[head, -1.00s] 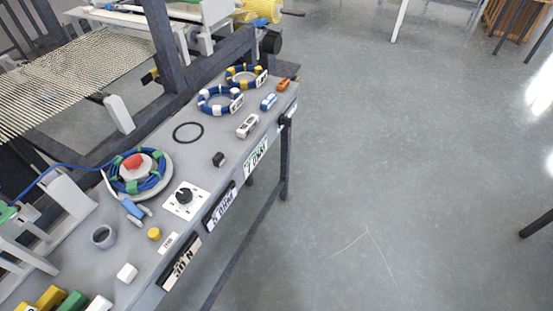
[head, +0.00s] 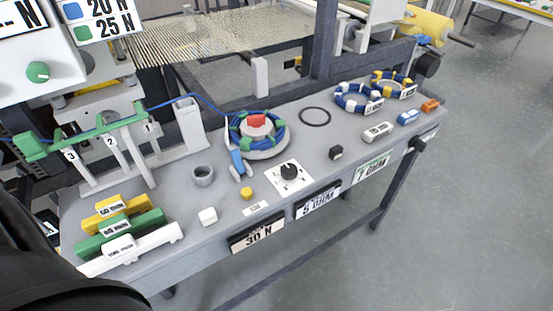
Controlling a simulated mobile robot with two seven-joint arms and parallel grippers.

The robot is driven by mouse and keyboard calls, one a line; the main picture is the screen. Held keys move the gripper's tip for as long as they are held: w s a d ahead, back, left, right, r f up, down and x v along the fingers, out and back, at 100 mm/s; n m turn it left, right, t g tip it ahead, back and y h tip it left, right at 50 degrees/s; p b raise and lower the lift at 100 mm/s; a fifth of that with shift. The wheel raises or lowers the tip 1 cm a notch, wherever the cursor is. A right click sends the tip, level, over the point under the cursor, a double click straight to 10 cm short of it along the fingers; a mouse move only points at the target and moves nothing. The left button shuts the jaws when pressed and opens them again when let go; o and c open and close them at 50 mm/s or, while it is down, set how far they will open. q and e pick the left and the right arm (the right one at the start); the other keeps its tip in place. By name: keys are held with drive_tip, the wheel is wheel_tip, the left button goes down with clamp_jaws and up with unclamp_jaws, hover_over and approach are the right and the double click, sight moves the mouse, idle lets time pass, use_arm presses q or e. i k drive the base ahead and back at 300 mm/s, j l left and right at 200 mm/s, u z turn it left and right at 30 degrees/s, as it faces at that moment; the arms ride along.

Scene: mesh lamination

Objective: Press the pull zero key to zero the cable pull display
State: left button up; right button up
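A pale display panel (head: 60,50) stands at the upper left, cut off by the frame edge; its visible text ends in "-- N". A green round knob or key (head: 38,72) is on its front. A yellow round button (head: 247,193) sits on the grey bench top, beside a small white label (head: 256,208) too small to read. I cannot tell from lettering which one is the pull zero key. Neither of my grippers is in view.
On the grey bench (head: 225,235) stand a blue cable coil (head: 277,137) with a red centre, a black dial (head: 289,171), a grey ring cup (head: 203,175) and coloured bars (head: 122,231). A numbered green-topped rack (head: 90,140) rises at left. Floor at right is clear.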

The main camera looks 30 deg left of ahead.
sight(247, 192)
drive_tip(key=u, duration=0.95)
